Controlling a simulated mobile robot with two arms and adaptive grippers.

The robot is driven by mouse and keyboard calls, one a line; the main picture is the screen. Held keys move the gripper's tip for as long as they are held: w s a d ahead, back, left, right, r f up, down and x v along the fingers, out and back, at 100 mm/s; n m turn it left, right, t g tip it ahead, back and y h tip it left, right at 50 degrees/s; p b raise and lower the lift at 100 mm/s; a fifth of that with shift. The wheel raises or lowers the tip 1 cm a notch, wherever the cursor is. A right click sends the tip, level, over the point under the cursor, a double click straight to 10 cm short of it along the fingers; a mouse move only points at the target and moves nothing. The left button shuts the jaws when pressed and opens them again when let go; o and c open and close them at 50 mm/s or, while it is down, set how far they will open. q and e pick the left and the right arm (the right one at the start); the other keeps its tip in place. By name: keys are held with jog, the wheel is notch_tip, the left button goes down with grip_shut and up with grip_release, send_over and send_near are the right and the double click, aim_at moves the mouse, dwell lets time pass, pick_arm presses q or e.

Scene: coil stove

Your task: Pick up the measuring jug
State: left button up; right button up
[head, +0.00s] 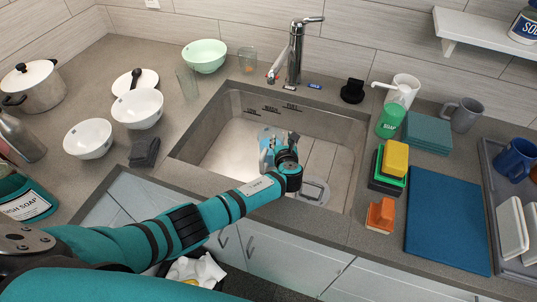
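My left gripper (279,143) reaches over the sink, pointing away from me. Its fingers look spread apart. A small light-blue, partly see-through thing (264,134) shows in the sink just beyond the fingers; it may be the measuring jug, but my gripper hides much of it. I cannot tell whether the fingers touch it. My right gripper is not in view.
The sink (225,108) has a tall faucet (295,50) behind it. Bowls (138,108), glasses (187,82) and a pot (34,86) stand left. Sponges (380,215), a soap bottle (391,118), mugs (463,114) and a blue mat (448,225) are right.

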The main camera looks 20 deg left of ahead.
aim_at(281, 133)
pick_arm(q)
jog(key=shift+b+x, duration=0.45)
jog(key=shift+x, duration=1.45)
jog(key=shift+s+r, duration=0.1)
grip_shut()
